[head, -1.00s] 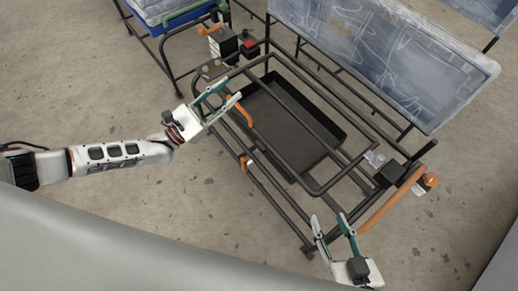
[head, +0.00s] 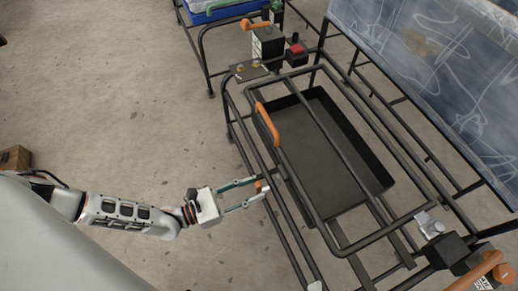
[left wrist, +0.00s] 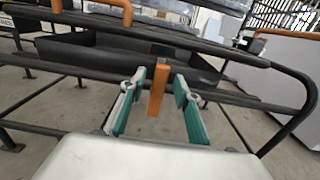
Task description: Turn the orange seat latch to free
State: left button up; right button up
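A small orange latch (head: 260,186) stands up on the near side rail of the black tube frame. It also shows in the left wrist view (left wrist: 157,92), upright between my teal fingers. My left gripper (head: 254,191) is open around it, one finger on either side. In the left wrist view gaps show between latch and fingers (left wrist: 158,103). A longer orange handle (head: 267,124) sits farther along the frame. Only a small pale piece, perhaps a tip of my right gripper (head: 315,286), shows at the bottom edge.
A black tray (head: 335,165) lies inside the frame (head: 285,215). A wrapped panel (head: 430,75) stands upright behind. Another orange handle (head: 478,272) is at lower right. A brown box (head: 15,158) is at the left.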

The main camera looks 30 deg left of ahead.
pick_arm(q)
jog(key=shift+x, duration=1.15)
grip_shut()
